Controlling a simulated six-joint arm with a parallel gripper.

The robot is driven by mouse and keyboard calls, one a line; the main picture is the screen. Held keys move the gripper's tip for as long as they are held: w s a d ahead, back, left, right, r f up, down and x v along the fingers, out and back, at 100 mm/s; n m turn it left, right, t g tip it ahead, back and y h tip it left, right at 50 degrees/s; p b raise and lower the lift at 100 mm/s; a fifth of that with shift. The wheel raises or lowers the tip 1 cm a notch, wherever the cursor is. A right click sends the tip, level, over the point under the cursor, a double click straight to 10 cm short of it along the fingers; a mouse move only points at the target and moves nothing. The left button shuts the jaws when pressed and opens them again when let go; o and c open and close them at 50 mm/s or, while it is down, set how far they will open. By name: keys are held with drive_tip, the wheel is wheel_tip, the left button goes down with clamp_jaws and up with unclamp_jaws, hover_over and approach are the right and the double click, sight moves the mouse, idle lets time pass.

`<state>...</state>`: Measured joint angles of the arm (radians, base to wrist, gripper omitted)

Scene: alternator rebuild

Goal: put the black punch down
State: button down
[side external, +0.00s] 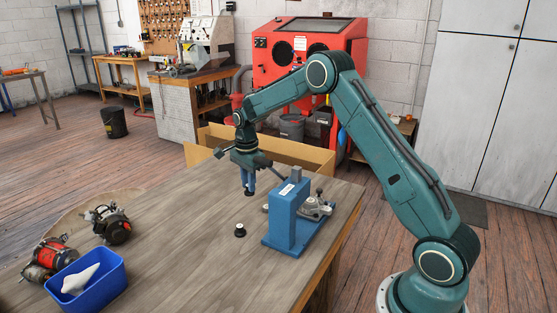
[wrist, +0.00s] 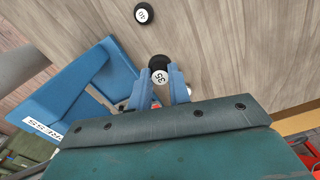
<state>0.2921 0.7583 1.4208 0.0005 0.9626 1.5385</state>
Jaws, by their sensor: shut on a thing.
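My gripper (side external: 248,186) is above the wooden table (side external: 190,225), left of the blue press (side external: 284,218). Its blue fingers, seen in the wrist view (wrist: 163,80), are shut on a black punch (wrist: 159,64) with a white round label reading 35. In the side view the held punch is a small dark tip (side external: 249,193) below the fingers and appears clear of the tabletop. A second black punch (side external: 239,231) stands on the table in front of the press; in the wrist view its label (wrist: 141,14) reads 40.
A blue bin (side external: 112,288) holding a white cloth stands at the table's front left. An alternator (side external: 110,225) and a red-and-metal unit (side external: 48,259) stand near it. Grey metal parts (side external: 316,208) lie behind the press. The table's middle is clear.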

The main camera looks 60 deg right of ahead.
drive_tip(key=shift+f, duration=5.6)
drive_tip(key=shift+f, duration=0.1)
drive_tip(key=c, duration=1.3)
unclamp_jaws()
wheel_tip(320, 180, up, 12)
drive_tip(key=shift+r, duration=0.15)
drive_tip(key=shift+r, duration=0.1)
